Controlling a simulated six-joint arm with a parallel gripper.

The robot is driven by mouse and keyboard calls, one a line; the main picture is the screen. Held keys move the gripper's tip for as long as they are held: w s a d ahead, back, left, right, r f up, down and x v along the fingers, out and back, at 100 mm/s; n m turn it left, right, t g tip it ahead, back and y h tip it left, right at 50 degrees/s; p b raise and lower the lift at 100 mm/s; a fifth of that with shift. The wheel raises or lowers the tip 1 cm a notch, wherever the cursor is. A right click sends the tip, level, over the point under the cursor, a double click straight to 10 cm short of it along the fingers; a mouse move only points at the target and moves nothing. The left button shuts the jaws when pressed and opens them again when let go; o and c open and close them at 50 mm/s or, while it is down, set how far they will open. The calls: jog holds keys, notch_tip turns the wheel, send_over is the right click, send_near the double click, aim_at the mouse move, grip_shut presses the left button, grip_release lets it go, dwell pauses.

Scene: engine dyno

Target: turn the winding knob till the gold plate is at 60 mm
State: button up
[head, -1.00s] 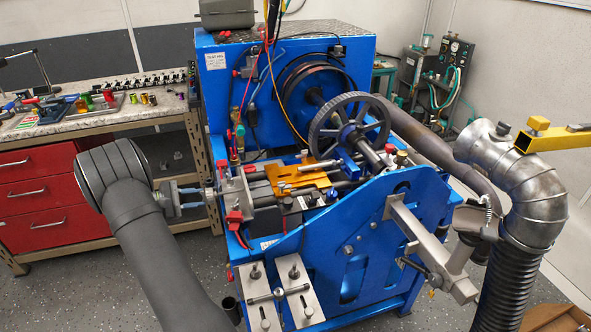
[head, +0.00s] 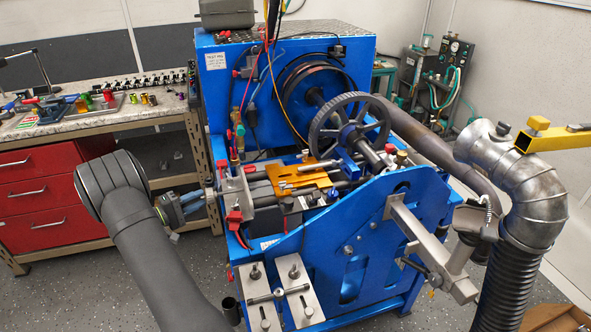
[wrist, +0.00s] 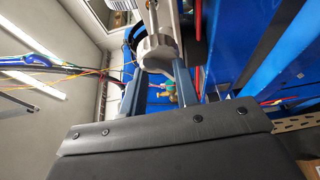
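The gold plate (head: 300,180) sits on the slide rods in the middle of the blue dyno in the head view. My gripper (head: 205,200) is at the left end of this slide, by the grey end block. The winding knob (wrist: 158,50) is a pale grey round piece in the wrist view, with a shaft beyond it. My gripper's two fingers (wrist: 160,75) lie on opposite sides of the knob and appear closed on it. The knob is mostly hidden by the fingers in the head view. No millimetre reading can be made out.
A grey end block (head: 234,190) with red clamps stands close to my gripper. A black handwheel (head: 349,132) rises behind the plate. A workbench (head: 110,118) with red drawers is at the left. Cables hang above the slide.

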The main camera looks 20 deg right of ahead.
jog(key=v, duration=1.7)
jog(key=s+d+r+m+y, duration=0.1)
jog(key=d+r+m+y, duration=0.2)
jog(key=m, duration=0.5)
jog(key=s+d+r+m+y, duration=0.1)
jog(key=r+m+y, duration=0.1)
jog(key=r+m, duration=0.45)
jog(key=w+d+f+m, duration=0.2)
jog(key=w+d+f, duration=0.25)
jog(key=d, duration=0.25)
jog(key=f+v, duration=0.1)
jog(key=v, duration=0.8)
jog(key=d+r+m+g+y, duration=0.1)
jog(key=d, duration=1.2)
jog(key=w+d+r+m+g+y, duration=0.1)
jog(key=d+m+g+y, duration=0.1)
jog(key=d, duration=1.2)
jog(key=d+r+m+g+y, duration=0.1)
jog(key=d+g, duration=0.1)
jog(key=d, duration=1.2)
jog(key=shift+w+m+y, duration=0.25)
jog(key=shift+m+y, duration=0.1)
jog(key=shift+y, duration=0.05)
jog(key=shift+s+d+r, duration=0.1)
jog(key=shift+s+d, duration=0.05)
jog(key=shift+d, duration=0.55)
jog(key=shift+a, duration=0.1)
